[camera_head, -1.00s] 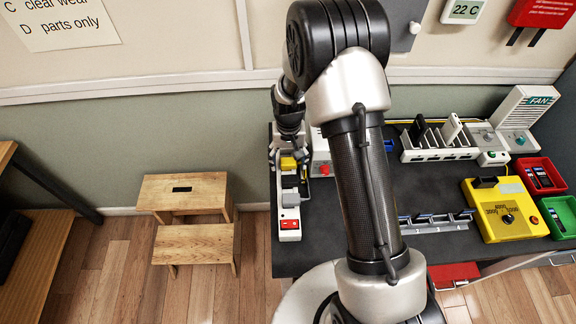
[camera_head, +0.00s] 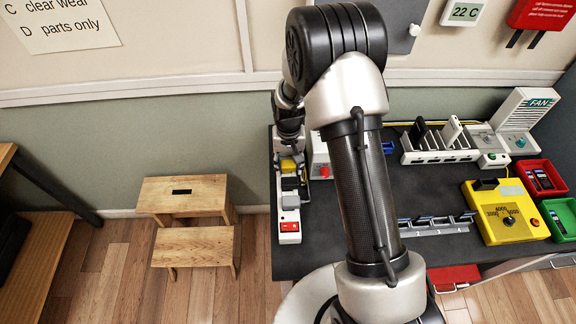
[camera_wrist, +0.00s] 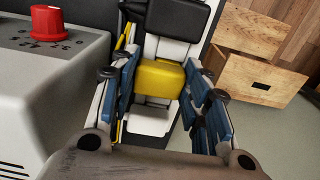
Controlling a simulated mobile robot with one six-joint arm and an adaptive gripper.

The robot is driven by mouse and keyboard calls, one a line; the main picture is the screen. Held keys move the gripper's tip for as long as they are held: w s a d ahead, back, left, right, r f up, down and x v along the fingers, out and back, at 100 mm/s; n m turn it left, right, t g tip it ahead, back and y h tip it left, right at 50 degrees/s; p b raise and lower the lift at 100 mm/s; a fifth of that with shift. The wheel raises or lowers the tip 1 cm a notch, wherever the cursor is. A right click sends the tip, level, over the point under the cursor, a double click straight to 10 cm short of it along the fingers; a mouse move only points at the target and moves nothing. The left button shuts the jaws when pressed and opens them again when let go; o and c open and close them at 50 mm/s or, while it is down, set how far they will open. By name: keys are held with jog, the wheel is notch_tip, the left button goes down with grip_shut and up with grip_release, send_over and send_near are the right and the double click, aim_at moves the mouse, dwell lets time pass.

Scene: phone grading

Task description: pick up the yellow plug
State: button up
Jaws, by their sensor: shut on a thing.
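The yellow plug (camera_head: 288,165) is at the far part of a white power strip (camera_head: 289,238) on the left edge of the dark bench. In the wrist view the yellow plug (camera_wrist: 160,78) sits between the blue-padded fingers of my gripper (camera_wrist: 163,82), which is shut on it. My gripper (camera_head: 290,150) comes down from above in the head view, and the arm hides part of it. The plug appears to be at the strip still; I cannot tell whether it is seated or lifted.
A dark plug (camera_wrist: 181,16) stands beyond the yellow one on the strip. A white box with a red knob (camera_wrist: 47,22) is close beside my gripper. A wooden step stool (camera_head: 195,245) stands on the floor to the left. A yellow tester (camera_head: 508,215) is at the right.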

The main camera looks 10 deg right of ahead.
aim_at(289, 165)
jog(key=shift+r, duration=0.15)
jog(key=shift+c, duration=0.3)
notch_tip(289, 165, up, 20)
jog(key=p, duration=0.5)
